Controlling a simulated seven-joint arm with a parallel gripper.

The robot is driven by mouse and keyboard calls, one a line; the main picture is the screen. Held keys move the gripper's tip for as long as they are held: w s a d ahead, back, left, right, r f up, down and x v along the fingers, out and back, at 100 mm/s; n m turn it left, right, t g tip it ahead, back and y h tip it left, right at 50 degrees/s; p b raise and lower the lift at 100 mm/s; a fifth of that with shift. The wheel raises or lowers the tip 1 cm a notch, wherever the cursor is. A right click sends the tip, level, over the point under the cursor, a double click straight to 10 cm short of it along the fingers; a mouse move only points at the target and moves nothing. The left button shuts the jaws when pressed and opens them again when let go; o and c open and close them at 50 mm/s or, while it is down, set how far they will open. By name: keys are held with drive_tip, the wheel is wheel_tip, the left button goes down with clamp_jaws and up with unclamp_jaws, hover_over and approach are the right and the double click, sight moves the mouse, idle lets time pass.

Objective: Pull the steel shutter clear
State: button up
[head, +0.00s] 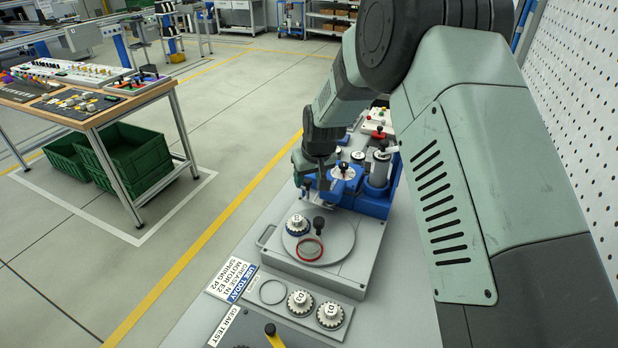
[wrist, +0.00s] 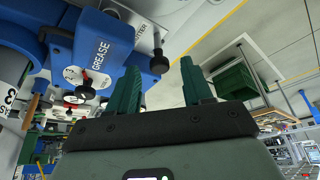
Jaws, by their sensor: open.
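In the wrist view, a grey steel plate (wrist: 146,36), which looks like the shutter, sticks out from the blue grease unit (wrist: 98,45). It has a black knob (wrist: 157,63) on a short stem. My gripper (wrist: 160,68) is open, with a green finger on either side of the knob's line. The knob shows between the fingertips or just beyond them; I cannot tell the depth or see contact. In the head view my gripper (head: 306,184) is at the left front of the blue unit (head: 373,206), and my arm hides most of the shutter.
A round grey turntable (head: 335,246) stands in front, carrying a blue-based gear (head: 298,224), a red ring (head: 309,249) and a black-knobbed post (head: 319,224). A tray (head: 323,318) with a ring and white gears lies nearer.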

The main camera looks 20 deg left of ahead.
drive_tip(key=shift+w+a+f, duration=0.1)
drive_tip(key=shift+w+f, duration=0.05)
drive_tip(key=shift+f, duration=0.25)
clamp_jaws()
drive_tip(key=shift+a, duration=0.1)
